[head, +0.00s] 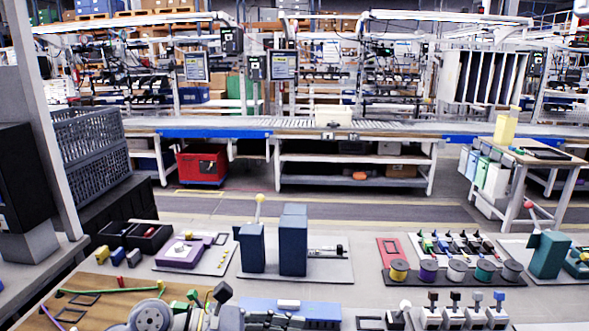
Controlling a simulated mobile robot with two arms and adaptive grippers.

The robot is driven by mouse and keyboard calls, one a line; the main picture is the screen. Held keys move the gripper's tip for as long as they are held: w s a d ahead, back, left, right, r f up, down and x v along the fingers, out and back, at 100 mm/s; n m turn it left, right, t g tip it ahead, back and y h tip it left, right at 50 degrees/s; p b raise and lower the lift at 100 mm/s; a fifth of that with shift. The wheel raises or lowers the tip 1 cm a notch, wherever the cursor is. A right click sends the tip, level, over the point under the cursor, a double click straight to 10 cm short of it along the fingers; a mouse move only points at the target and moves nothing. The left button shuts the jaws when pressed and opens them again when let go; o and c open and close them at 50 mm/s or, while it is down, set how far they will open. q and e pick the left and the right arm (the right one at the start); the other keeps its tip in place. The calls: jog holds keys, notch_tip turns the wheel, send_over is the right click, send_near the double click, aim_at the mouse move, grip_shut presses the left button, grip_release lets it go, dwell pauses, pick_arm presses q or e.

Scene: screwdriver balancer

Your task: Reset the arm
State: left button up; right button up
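No gripper of mine can be made out in the head view. Grey rounded machine-like parts (150,315) show at the bottom edge, cut off by the frame; I cannot tell what they belong to. Two dark teal blocks (293,240) stand upright on a grey plate in the middle of the worktable. A lever with a pale yellow ball knob (259,199) rises behind the left block. At the right, another teal fixture (549,254) has a lever with a reddish knob (528,205). No hanging screwdriver can be made out.
Black bins (150,238) and a purple fixture (182,253) stand left on the worktable. Coloured spools (457,271) sit in a dark rack at right, with several small switches in front. A grey crate (92,140) is at far left. An aisle separates the table from a conveyor (380,128).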

pick_arm(q)
notch_tip(320, 180, up, 9)
jog(key=d+n+t+h, duration=0.2)
jog(key=n+t+h, duration=0.35)
jog(key=n, duration=0.35)
jog(key=w+a+r+n+t+y, duration=0.1)
jog(key=w+a+n+t+y, duration=0.45)
jog(key=n+t, duration=0.65)
jog(key=s+a+f+n+g+y, duration=0.2)
jog(key=a+f+n+y, duration=0.55)
jog(key=n, duration=0.25)
jog(key=s+a+f+n+g+y, duration=0.2)
jog(key=a+f+n+y, duration=0.55)
jog(key=n, duration=0.25)
jog(key=s+a+f+n+g+h, duration=0.1)
jog(key=s+f+n+g, duration=0.4)
jog(key=s+f, duration=0.55)
jog(key=s+f+n+g, duration=0.3)
jog(key=s+f+g, duration=0.4)
jog(key=s, duration=0.7)
notch_tip(320, 180, down, 26)
jog(key=r+g, duration=0.1)
jog(key=s+a+f+g, duration=0.1)
jog(key=s+a+f, duration=0.2)
jog(key=s+f, duration=1.4)
jog(key=shift+s+f, duration=0.2)
jog(key=shift+s, duration=0.3)
